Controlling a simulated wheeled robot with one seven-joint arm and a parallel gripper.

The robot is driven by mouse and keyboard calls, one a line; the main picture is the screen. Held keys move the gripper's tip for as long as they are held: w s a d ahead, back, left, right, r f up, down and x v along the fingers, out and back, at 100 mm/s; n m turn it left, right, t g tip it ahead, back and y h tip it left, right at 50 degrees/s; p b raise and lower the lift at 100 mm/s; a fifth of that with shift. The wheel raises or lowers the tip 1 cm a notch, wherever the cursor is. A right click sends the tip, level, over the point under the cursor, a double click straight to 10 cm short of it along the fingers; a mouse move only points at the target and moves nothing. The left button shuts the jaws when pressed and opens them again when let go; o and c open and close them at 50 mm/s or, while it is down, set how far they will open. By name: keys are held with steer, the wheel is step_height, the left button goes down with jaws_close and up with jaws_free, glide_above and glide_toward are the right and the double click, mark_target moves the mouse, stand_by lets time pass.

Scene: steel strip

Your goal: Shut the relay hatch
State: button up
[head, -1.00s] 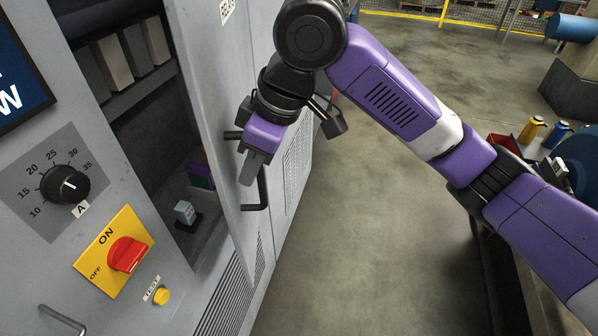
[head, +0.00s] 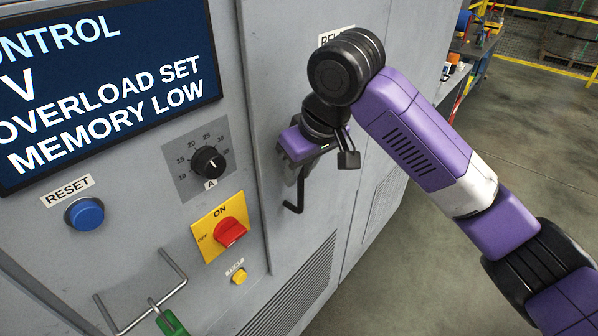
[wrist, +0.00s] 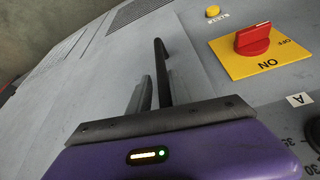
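The relay hatch (head: 262,110) is a tall grey door with its label partly hidden behind my arm. It lies about flush with the cabinet front, and no opening shows along its left edge. I cannot tell whether a small gap remains. Its black bent handle (head: 293,207) shows below my gripper (head: 300,172) and also stands up in the wrist view (wrist: 160,65). My gripper is at the handle, with a grey finger (wrist: 140,98) close beside it. Whether the fingers are closed, or grip the handle, is unclear.
Left of the hatch are a dial (head: 208,162), a red switch (head: 229,232) on a yellow plate, a yellow button (head: 239,277), a blue reset button (head: 85,214) and a screen (head: 110,85). A wire handle (head: 140,310) juts out low. Open floor (head: 420,270) lies right.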

steer(key=shift+r, duration=0.1)
steer(key=b+v, duration=0.2)
steer(key=v, duration=0.5)
steer(key=shift+r, duration=0.35)
steer(key=shift+s, duration=0.1)
steer(key=s+a+p+v, duration=0.1)
steer(key=a+p+v, duration=0.1)
steer(key=v, duration=1.1)
steer(key=shift+r, duration=0.35)
stand_by(0.8)
steer(key=shift+d, duration=0.1)
